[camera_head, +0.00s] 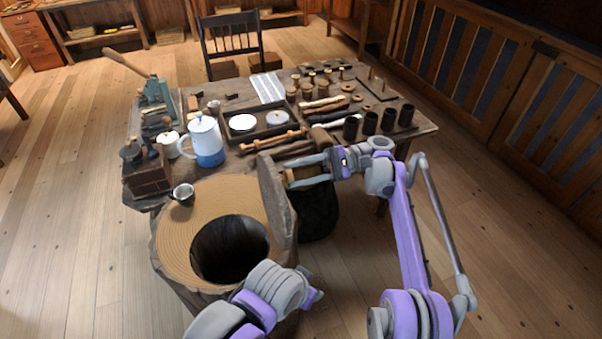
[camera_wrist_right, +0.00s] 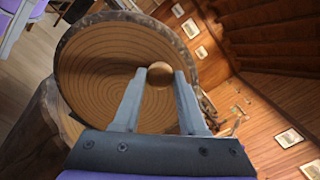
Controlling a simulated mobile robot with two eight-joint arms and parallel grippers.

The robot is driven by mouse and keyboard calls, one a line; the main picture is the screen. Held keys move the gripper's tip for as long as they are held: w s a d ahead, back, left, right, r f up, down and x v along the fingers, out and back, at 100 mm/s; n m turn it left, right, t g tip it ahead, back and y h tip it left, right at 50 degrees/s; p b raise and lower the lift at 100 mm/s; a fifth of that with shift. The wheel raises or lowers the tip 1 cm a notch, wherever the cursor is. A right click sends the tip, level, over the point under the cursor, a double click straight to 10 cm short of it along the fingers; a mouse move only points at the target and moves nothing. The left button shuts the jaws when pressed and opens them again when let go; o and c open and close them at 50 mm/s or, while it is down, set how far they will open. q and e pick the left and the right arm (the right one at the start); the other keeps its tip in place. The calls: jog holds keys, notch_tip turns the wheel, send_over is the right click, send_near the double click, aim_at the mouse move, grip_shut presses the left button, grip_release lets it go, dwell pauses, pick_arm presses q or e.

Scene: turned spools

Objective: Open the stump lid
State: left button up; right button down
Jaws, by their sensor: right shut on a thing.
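The tree stump (camera_head: 187,240) stands in front of the table, with a ringed wooden top and a dark round hole in it. Its lid (camera_head: 277,202) stands raised, roughly upright, at the stump's right side. In the wrist view the lid (camera_wrist_right: 105,60) shows as a ringed disc with a bark rim. My right gripper (camera_head: 290,176) is shut on the lid's round wooden knob (camera_wrist_right: 160,75), which sits between its fingertips. My left arm comes in at the bottom of the head view; its fingers do not show.
A small metal cup (camera_head: 184,194) stands on the stump top, left of the hole. The table (camera_head: 425,125) behind is crowded with a blue and white pot (camera_head: 206,142), spools and dark cups. A dark bin (camera_head: 319,212) stands right of the lid. Open floor lies at left and right.

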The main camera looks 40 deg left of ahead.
dwell(0.4)
jog(key=shift+c, duration=2.3)
grip_release()
pick_arm(q)
jog(key=shift+w+f, duration=0.1)
pick_arm(e)
jog(key=shift+d, duration=0.1)
